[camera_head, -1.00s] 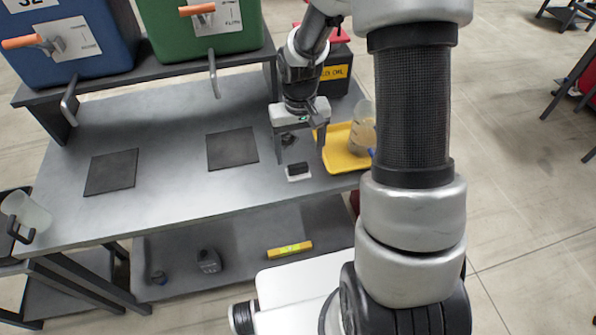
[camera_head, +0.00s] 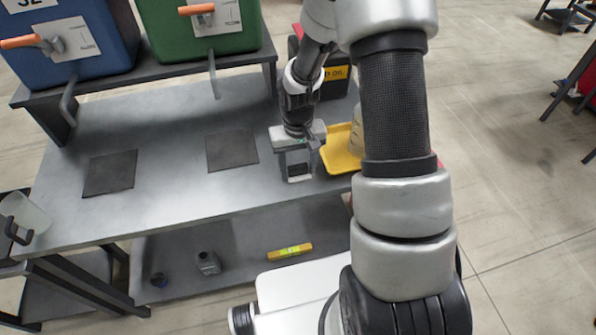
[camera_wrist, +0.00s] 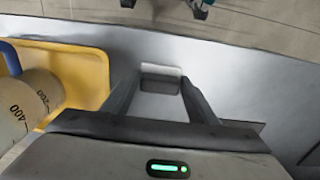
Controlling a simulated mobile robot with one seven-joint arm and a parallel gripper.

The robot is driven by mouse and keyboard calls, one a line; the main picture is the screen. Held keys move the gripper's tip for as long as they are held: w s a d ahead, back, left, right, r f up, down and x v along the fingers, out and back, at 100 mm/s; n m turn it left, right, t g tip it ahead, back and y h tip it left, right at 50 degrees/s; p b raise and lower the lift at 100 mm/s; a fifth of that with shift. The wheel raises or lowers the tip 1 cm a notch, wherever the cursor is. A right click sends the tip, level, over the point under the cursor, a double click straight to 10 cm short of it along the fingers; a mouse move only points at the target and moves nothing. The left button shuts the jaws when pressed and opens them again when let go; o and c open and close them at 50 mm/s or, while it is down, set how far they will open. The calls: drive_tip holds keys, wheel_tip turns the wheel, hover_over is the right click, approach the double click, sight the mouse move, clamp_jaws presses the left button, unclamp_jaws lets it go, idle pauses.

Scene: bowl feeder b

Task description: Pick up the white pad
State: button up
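The white pad (camera_head: 299,180) is a small flat piece with a dark block on its top, near the front right of the grey table. In the wrist view the pad (camera_wrist: 161,70) shows as a pale strip behind the dark block. My gripper (camera_head: 298,170) is down over it, one finger at each side. In the wrist view the fingertips (camera_wrist: 161,77) meet the pad's left and right ends with no clear gap. My gripper looks shut on the pad. I cannot tell whether the pad is lifted off the table.
A yellow tray (camera_head: 338,156) with a graduated beaker (camera_wrist: 25,108) stands close to the right of my gripper. A black bin (camera_head: 334,82) is behind it. Two dark square mats (camera_head: 231,149) lie on the table to the left. Blue (camera_head: 70,42) and green (camera_head: 205,28) bins stand on the raised back shelf.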

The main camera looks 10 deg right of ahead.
sight(298, 166)
drive_tip(key=c, duration=0.6)
drive_tip(key=shift+o, duration=0.2)
wheel_tip(298, 166, up, 10)
drive_tip(key=shift+r+p, duration=0.1)
drive_tip(key=shift+p, duration=0.45)
